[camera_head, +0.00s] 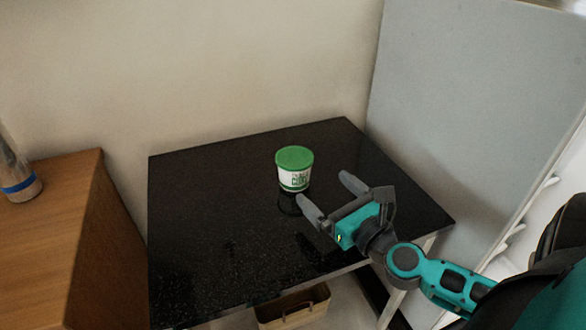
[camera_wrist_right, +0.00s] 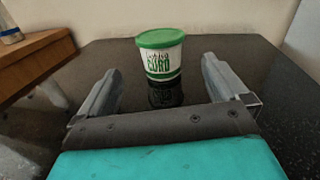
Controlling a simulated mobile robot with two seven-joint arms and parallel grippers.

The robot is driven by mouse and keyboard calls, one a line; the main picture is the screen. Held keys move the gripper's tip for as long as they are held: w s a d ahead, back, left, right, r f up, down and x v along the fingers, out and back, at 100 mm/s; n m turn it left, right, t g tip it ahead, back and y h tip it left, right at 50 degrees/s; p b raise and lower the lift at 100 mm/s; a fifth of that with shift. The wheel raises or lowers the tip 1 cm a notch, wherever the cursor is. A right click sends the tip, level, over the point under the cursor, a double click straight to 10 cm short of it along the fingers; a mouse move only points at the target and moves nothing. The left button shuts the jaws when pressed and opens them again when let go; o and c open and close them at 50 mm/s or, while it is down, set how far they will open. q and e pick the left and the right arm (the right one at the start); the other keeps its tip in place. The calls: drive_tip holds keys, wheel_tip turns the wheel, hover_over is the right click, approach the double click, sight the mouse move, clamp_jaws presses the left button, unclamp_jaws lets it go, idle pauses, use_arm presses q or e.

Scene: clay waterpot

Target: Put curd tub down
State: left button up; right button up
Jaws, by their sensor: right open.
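The curd tub (camera_head: 294,173) is white with green print and a green lid. It stands upright on the black speckled tabletop (camera_head: 200,200), near the middle. My right gripper (camera_head: 325,189) is open and empty in front of the tub, with its fingers pointing toward it and a gap between. In the right wrist view the tub (camera_wrist_right: 161,58) stands beyond the two spread fingertips (camera_wrist_right: 158,72), clear of both. My left gripper is in neither view.
A wooden cabinet (camera_head: 60,240) stands at the left, with a blue-banded container (camera_head: 20,183) on it. A grey panel (camera_head: 460,110) rises at the right. A brown basket (camera_head: 293,308) sits under the table. The tabletop around the tub is clear.

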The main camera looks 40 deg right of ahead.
sight(295, 160)
drive_tip(key=w+p, duration=0.1)
drive_tip(key=w, duration=0.5)
drive_tip(key=shift+w+d, duration=0.15)
drive_tip(key=shift+w, duration=0.2)
drive_tip(key=shift+w+d, duration=0.15)
drive_tip(key=shift+w, duration=2.65)
drive_tip(key=c, duration=1)
drive_tip(key=shift+c, duration=0.9)
drive_tip(key=shift+r, duration=0.2)
